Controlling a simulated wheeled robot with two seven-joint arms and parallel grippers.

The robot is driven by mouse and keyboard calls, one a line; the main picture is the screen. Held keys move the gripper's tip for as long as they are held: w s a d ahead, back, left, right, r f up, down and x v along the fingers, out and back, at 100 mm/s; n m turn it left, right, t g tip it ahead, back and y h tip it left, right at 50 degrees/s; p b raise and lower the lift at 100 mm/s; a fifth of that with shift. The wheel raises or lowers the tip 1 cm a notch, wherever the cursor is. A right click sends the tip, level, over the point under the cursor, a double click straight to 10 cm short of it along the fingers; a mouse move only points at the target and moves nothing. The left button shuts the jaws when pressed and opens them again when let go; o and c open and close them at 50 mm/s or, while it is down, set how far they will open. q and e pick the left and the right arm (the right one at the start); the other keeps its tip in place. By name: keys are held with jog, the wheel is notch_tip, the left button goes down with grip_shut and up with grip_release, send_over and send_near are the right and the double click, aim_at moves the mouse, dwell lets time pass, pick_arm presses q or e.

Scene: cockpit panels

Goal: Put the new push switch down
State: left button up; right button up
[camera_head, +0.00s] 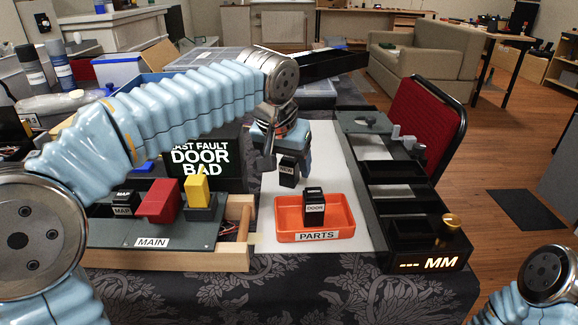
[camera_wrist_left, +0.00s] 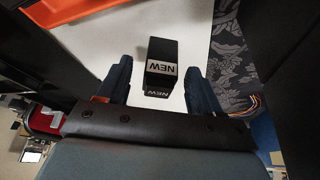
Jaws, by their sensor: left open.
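The new push switch (camera_head: 288,172) is a small black block marked "NEW". It appears to stand upright on the white mat (camera_head: 345,190), behind the orange tray. The wrist view shows the same switch (camera_wrist_left: 162,62) with two "NEW" labels. My left gripper (camera_head: 277,158) is open, low over the white mat. In the left wrist view, the spread fingers of my left gripper (camera_wrist_left: 159,68) lie on either side of the switch, with visible gaps. Only part of my right arm shows at the bottom right; its gripper is out of view.
An orange PARTS tray (camera_head: 290,236) holds a black switch marked DOOR (camera_head: 314,208). Left is the MAIN panel (camera_head: 190,229) with red and yellow switches and a "DOOR BAD" screen (camera_head: 206,164). Right is a dark MM unit (camera_head: 425,250) with open slots. The mat's right strip is clear.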

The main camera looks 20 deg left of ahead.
pick_arm(q)
jog(key=p+v, duration=0.1)
jog(key=v, duration=0.9)
jog(key=shift+p, duration=0.3)
jog(key=shift+s, duration=0.1)
